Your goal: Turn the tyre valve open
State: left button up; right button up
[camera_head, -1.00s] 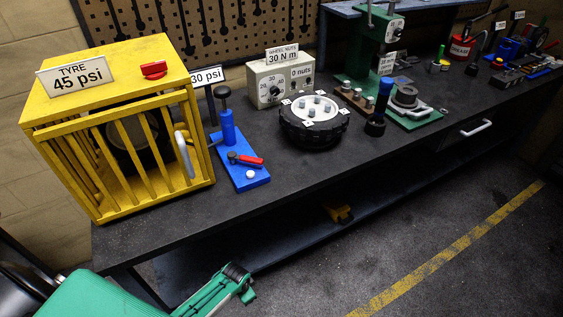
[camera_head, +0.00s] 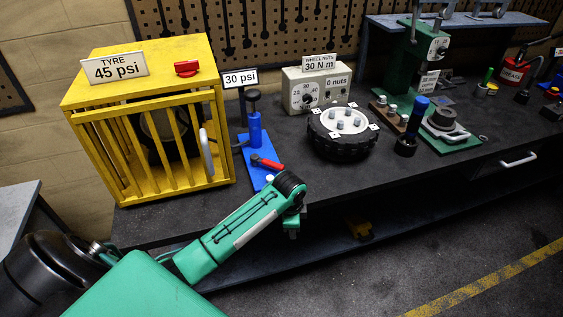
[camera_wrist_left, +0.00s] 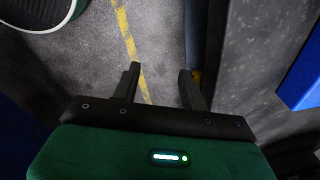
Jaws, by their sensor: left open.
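A blue pump stand (camera_head: 254,135) with a red-handled lever (camera_head: 266,162) stands on the bench, right of the yellow cage (camera_head: 97,128). A red knob (camera_head: 187,68) sits on top of the cage, beside a "TYRE 45 psi" sign (camera_head: 114,67). I cannot tell from looks alone which red part is the tyre valve. The left gripper's open, empty fingers show in the left wrist view (camera_wrist_left: 159,73), over the floor beside the bench edge. In the head view my left arm reaches to the bench's front edge, before the blue stand; its fingers are not clear there. My right gripper is out of view.
The cage has a grey handle (camera_head: 206,152) on its right side. A "30 psi" sign (camera_head: 240,78), a torque box (camera_head: 316,88) and a wheel with nuts (camera_head: 342,133) stand on the bench (camera_head: 400,178). The floor in front is clear.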

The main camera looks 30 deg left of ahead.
pick_arm(q)
notch_tip(320, 180, up, 4)
jog(key=m, duration=0.1)
notch_tip(320, 180, up, 19)
jog(key=m+g, duration=0.1)
jog(key=m, duration=0.3)
send_over(279, 165)
notch_tip(279, 165, down, 13)
jog(key=p, duration=0.4)
jog(key=shift+r, duration=0.15)
jog(key=shift+f, duration=0.4)
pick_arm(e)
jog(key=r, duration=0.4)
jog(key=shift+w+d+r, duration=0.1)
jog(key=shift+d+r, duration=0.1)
pick_arm(q)
jog(key=shift+c, duration=0.4)
grip_shut()
